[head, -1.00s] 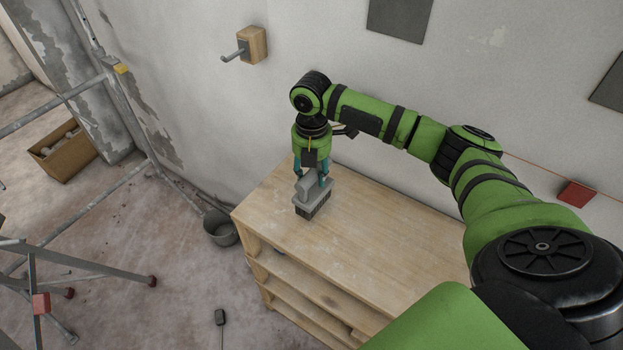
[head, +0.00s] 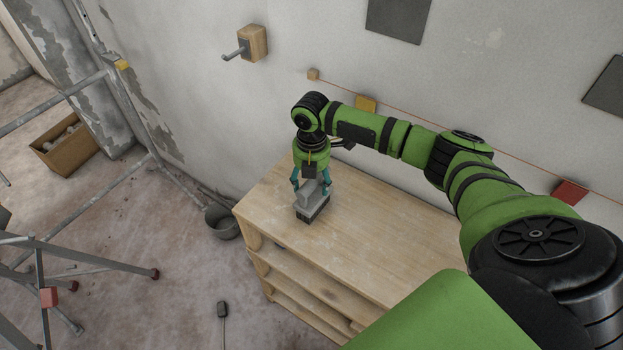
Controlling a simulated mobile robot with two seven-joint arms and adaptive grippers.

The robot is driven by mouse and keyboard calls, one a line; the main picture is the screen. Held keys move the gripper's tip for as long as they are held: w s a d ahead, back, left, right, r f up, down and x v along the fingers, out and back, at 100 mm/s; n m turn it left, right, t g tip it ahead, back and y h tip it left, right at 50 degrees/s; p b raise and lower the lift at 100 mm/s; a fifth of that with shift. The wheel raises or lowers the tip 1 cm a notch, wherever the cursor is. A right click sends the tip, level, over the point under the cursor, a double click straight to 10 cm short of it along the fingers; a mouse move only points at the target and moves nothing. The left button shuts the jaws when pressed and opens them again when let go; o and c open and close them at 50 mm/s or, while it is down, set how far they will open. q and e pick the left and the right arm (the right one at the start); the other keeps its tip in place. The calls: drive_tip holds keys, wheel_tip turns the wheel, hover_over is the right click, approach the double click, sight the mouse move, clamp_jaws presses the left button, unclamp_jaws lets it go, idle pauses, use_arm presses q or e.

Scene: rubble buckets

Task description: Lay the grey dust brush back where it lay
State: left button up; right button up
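The grey dust brush (head: 310,206) is near the far left part of the wooden shelf unit's top (head: 385,235), bristles down and upright. My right gripper (head: 312,186) comes down from above with its teal fingers on either side of the brush's grey grip, and it looks shut on it. The bristles look to be at or just above the wood; I cannot tell if they touch. My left gripper is not in view.
The shelf top right of the brush is clear. A grey bucket (head: 221,222) stands on the floor by the shelf's left end. A peg on a wooden block (head: 252,43) sticks out from the wall. A string with a red block (head: 570,191) runs behind my arm. Scaffold poles (head: 90,205) stand at left.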

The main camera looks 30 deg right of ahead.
wheel_tip(320, 180, up, 6)
drive_tip(key=b, duration=0.3)
drive_tip(key=shift+w+d+r+b, duration=0.1)
drive_tip(key=shift+w+r+b, duration=0.1)
drive_tip(key=shift+b, duration=0.1)
drive_tip(key=shift+s+r, duration=0.1)
drive_tip(key=shift+r, duration=0.3)
